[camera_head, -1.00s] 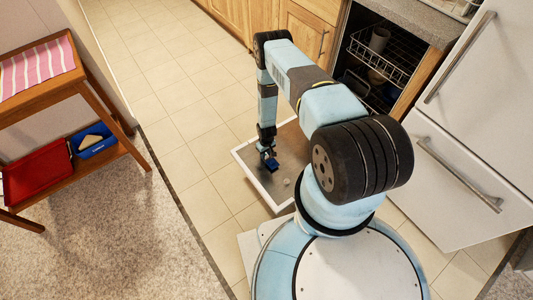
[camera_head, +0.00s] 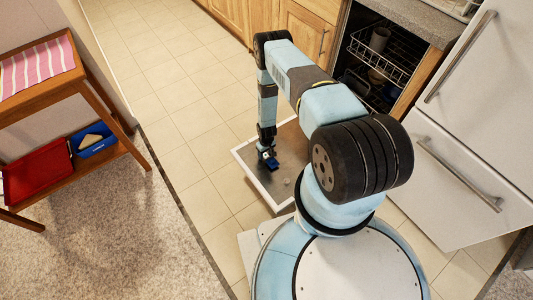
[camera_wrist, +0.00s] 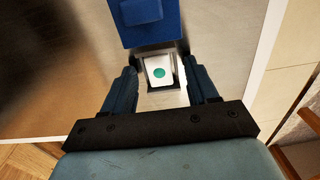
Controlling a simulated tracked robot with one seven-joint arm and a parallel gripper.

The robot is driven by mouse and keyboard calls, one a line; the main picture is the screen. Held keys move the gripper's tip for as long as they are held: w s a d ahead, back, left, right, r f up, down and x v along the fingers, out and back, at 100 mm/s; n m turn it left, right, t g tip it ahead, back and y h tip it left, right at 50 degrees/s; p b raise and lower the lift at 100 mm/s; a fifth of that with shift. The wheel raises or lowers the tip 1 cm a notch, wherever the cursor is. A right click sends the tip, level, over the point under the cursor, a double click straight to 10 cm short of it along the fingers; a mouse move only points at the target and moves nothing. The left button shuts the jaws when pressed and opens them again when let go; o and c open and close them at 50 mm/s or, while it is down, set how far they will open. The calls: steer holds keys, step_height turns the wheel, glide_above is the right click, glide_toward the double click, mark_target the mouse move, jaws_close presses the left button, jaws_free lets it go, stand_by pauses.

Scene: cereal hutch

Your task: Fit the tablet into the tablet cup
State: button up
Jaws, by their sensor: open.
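The tablet (camera_wrist: 160,71), a white square block with a green dot, shows in the wrist view between my fingers. It appears to sit inside a grey-rimmed square, the tablet cup (camera_wrist: 162,89); I cannot tell how deep it sits. A blue piece with a raised block (camera_wrist: 146,22) lies just beyond it, perhaps the cup's lid. My gripper (camera_wrist: 161,76) is open, one finger on each side of the tablet. In the head view my gripper (camera_head: 267,151) is low over the lowered dishwasher door, with blue (camera_head: 271,164) at its tip; the tablet cannot be made out there.
The dishwasher door (camera_head: 263,183) lies open and flat, with a small pale item (camera_head: 287,181) on it. Racks (camera_head: 380,60) show inside the dishwasher. A white drawer-fronted appliance (camera_head: 460,180) stands at the right. A wooden shelf unit (camera_head: 95,90) stands left. Tiled floor between is clear.

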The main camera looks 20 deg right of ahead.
steer(key=shift+r, duration=0.1)
step_height(320, 180, up, 13)
steer(key=shift+d+r, duration=0.2)
stand_by(0.6)
steer(key=shift+w, duration=0.1)
stand_by(0.8)
